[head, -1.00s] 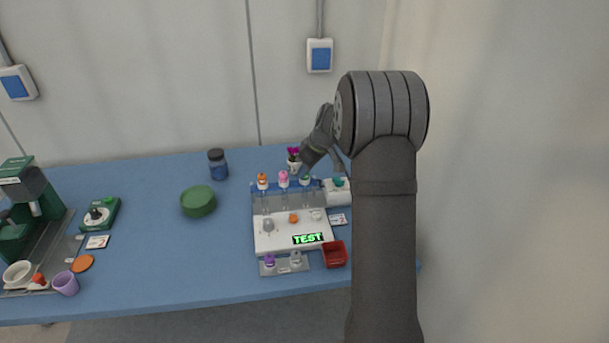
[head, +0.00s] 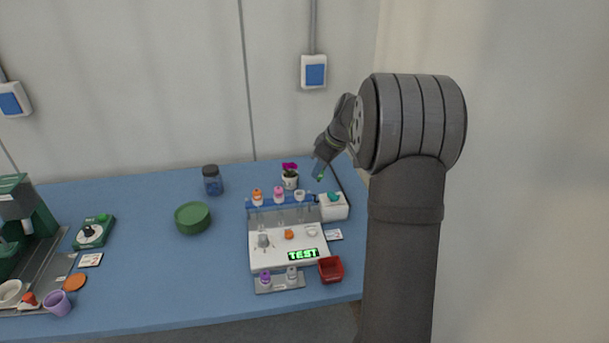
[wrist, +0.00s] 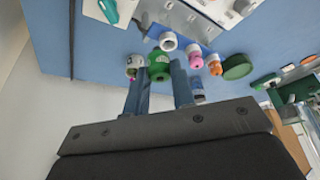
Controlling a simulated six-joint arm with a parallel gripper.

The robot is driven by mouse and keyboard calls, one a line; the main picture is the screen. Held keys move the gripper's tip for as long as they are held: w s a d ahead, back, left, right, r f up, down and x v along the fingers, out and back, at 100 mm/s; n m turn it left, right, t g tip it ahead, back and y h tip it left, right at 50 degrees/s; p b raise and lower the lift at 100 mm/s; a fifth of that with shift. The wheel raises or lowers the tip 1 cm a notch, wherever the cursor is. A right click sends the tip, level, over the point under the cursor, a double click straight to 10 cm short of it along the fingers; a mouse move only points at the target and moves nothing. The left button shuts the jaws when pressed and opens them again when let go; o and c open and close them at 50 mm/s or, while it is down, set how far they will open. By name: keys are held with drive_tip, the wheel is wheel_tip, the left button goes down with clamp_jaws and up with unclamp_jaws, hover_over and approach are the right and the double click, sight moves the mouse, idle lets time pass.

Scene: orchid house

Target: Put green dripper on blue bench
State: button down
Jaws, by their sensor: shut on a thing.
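The green dripper (wrist: 160,66) is between the two fingers of my gripper (wrist: 160,72) in the wrist view. My gripper is shut on it. In the head view my gripper (head: 321,168) is at the right, above the back of the bench, and a small bit of the green dripper (head: 319,178) shows at its tips. The blue bench (head: 130,250) lies below. A white empty ring (head: 300,195) stands at the right end of the rack, beside the pink dripper (head: 279,192) and the orange dripper (head: 257,195).
A flower pot (head: 290,181) stands just left of my gripper. A white box (head: 333,206) is below it, with a red tray (head: 331,269) nearer the front. A green round dish (head: 192,217) and a dark-lidded jar (head: 212,180) are farther left. Bare bench lies around the dish.

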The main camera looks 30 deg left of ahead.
drive_tip(key=w+d+r, duration=0.1)
drive_tip(key=d+r, duration=0.2)
drive_tip(key=d, duration=0.3)
drive_tip(key=w+a+f+m+t, duration=0.15)
drive_tip(key=a+f, duration=0.25)
drive_tip(key=a, duration=0.8)
drive_tip(key=w+a+f+m, duration=0.25)
drive_tip(key=a+f, duration=0.25)
drive_tip(key=a, duration=0.6)
drive_tip(key=shift+m, duration=0.3)
drive_tip(key=s+a+f, duration=0.1)
drive_tip(key=a+f, duration=0.1)
drive_tip(key=a, duration=0.1)
drive_tip(key=s+a+f, duration=0.2)
drive_tip(key=a, duration=0.2)
drive_tip(key=s+a+f, duration=0.2)
drive_tip(key=a, duration=0.2)
drive_tip(key=shift+f, duration=2.35)
drive_tip(key=shift+f, duration=0.1)
drive_tip(key=c, duration=1.2)
unclamp_jaws()
